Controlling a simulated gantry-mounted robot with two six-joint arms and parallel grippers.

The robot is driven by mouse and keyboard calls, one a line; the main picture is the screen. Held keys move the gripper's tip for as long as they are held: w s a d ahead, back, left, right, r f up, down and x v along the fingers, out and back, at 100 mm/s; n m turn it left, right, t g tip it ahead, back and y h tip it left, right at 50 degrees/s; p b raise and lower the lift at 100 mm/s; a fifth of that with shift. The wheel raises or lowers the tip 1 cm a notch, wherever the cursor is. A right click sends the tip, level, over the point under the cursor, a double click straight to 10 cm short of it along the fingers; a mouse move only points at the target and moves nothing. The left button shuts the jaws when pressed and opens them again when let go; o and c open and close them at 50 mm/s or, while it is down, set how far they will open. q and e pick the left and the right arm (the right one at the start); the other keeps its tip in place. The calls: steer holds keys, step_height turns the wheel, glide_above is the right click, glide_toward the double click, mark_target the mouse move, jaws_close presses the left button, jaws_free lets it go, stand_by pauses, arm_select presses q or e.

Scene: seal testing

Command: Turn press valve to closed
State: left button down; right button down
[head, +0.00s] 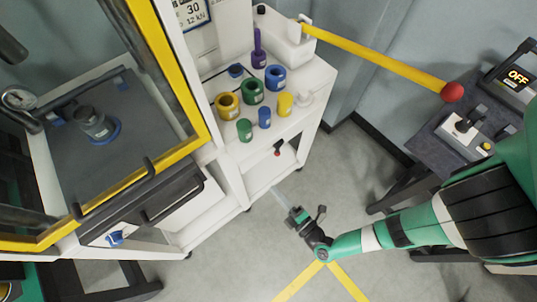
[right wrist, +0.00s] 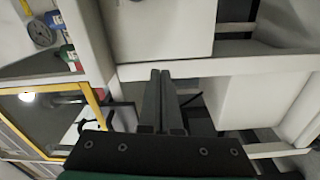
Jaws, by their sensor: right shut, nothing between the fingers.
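My right gripper (head: 279,194) is shut and empty, held over open floor to the right of the white cart. In the right wrist view its two fingers (right wrist: 160,76) lie together, in front of the white shelving. A blue-and-white knob (head: 115,238) shows on the front of the press base, below the yellow-framed guard. A small lever with a red tip (head: 278,151) shows on the cart's right part, under its top. I cannot tell which of these is the press valve, or its setting. My left gripper is not in view.
The cart top (head: 312,92) carries several coloured rings and cylinders. A long yellow lever (head: 380,60) with a red ball end (head: 453,92) reaches right from a white pump body (head: 285,38). A dark bench (head: 440,140) with a display reading OFF (head: 517,77) stands right. Floor between is clear.

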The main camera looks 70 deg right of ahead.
mark_target(276, 146)
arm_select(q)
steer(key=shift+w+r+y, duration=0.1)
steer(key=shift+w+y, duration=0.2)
arm_select(e)
steer(key=shift+n+g+h, duration=0.4)
steer(key=shift+n+h, duration=0.1)
steer(key=shift+n, duration=0.1)
steer(key=s+d, duration=0.1)
steer(key=s+d+f, duration=0.1)
steer(key=s+d, duration=0.1)
steer(key=shift+d+f, duration=0.25)
